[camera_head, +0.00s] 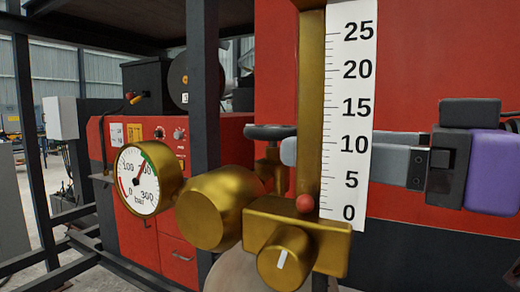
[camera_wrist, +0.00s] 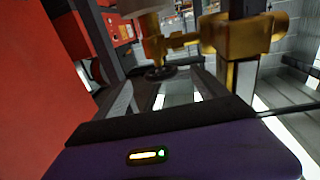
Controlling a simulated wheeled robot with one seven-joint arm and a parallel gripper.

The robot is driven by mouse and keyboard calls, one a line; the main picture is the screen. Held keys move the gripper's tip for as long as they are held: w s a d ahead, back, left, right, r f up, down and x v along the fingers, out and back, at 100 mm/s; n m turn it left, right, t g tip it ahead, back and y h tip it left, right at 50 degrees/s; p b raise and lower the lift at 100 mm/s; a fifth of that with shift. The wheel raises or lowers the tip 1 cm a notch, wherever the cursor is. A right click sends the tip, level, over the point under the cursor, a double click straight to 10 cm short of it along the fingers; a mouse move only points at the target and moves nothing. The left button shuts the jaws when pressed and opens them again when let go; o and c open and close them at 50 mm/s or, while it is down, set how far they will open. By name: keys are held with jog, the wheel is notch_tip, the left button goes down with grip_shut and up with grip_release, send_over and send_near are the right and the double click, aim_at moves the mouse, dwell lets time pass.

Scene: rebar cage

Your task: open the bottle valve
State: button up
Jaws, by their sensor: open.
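The bottle valve's dark handwheel (camera_head: 270,131) sits on a brass stem behind the brass regulator in the head view. In the wrist view the handwheel (camera_wrist: 160,73) shows at the far end of the gap between my fingers. My gripper (camera_head: 292,150) reaches in from the right, its grey fingers ending close to the wheel's right side, partly hidden behind the brass flow tube. In the wrist view my gripper (camera_wrist: 163,82) is open, with one finger on each side and nothing held. I cannot tell whether a finger touches the wheel.
The pressure gauge (camera_head: 138,182), brass regulator body (camera_head: 213,208), flow knob (camera_head: 284,258) and flow scale (camera_head: 348,110) stand in front of the valve. The red ball (camera_head: 305,203) sits near 0. A dark post (camera_head: 203,80) stands left; a red panel (camera_head: 440,60) is behind.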

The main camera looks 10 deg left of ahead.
aim_at(274, 140)
jog(key=p+x, duration=0.1)
jog(key=x, duration=0.6)
jog(key=shift+w+a+p, duration=0.1)
jog(key=shift+a+p, duration=0.1)
jog(key=shift+p, duration=0.1)
jog(key=shift+c, duration=0.4)
jog(key=c, duration=1.3)
jog(key=shift+n+g+y, duration=0.3)
jog(key=shift+n+g, duration=0.1)
jog(key=shift+g, duration=0.2)
